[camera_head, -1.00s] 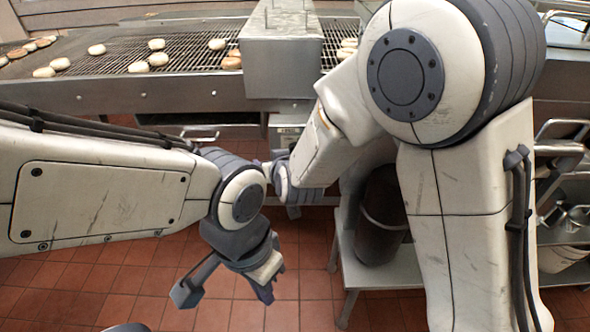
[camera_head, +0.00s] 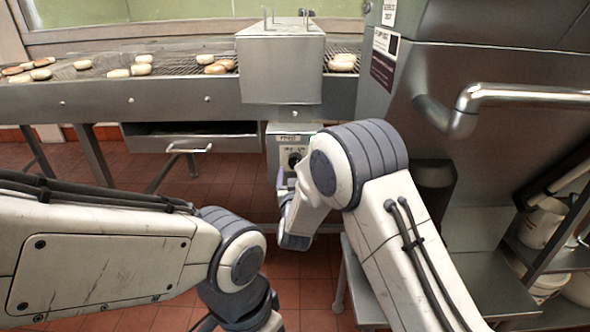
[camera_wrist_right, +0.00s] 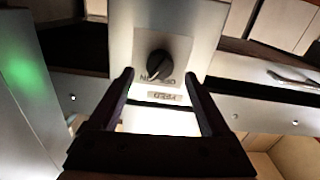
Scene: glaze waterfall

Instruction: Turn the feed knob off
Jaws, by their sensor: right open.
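The feed knob (camera_wrist_right: 159,65) is a black, round knob on a pale panel in the right wrist view, with an inverted FEED label (camera_wrist_right: 165,96) beside it. My right gripper (camera_wrist_right: 159,76) is open, its two fingers apart on either side of the knob's line, with nothing between them that I see held. I cannot tell whether the fingertips touch the panel. In the head view the knob (camera_head: 294,158) shows on the control box (camera_head: 292,138) under the conveyor hood, and my right forearm hides much of my right gripper. My left wrist is at the bottom edge; its fingers are out of frame.
The conveyor (camera_head: 180,97) with several buns runs across the back, with a metal hood (camera_head: 282,68) over it. A large steel machine with a thick handle (camera_head: 520,97) stands at the right. A low steel stand is beside my right arm. The red tile floor is open.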

